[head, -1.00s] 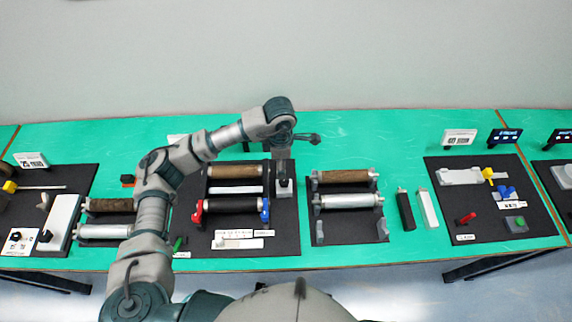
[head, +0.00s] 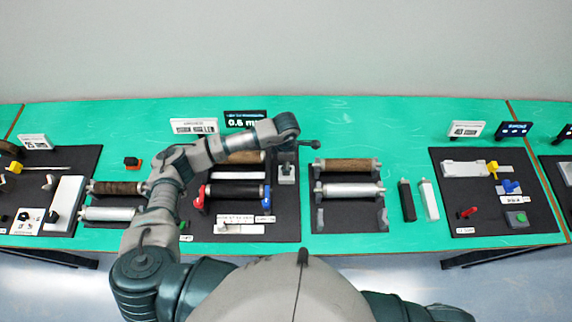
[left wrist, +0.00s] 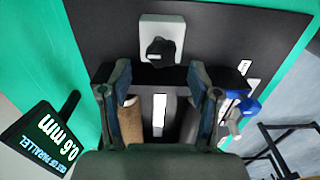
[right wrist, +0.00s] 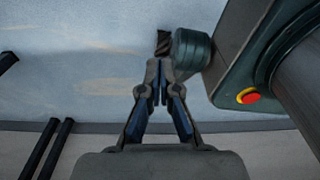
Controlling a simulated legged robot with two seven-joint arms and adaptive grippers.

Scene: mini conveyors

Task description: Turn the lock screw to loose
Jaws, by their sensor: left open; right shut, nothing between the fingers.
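A black knob (left wrist: 160,52), which looks like the lock screw, sits on a light grey block (left wrist: 173,27) in the left wrist view. The block also shows in the head view (head: 287,174), at the right end of the middle roller unit. My left gripper (left wrist: 159,76) is open, with its fingertips on either side of the space just short of the knob. I see no contact with the knob. My right gripper (right wrist: 160,68) is shut and empty, away from the boards above the floor.
A dark roller (head: 236,191) lies between a red lever (head: 199,197) and a blue lever (head: 266,196). A display (left wrist: 45,138) stands beside the board. Another roller unit (head: 348,189) stands to the right. Green table is clear behind it.

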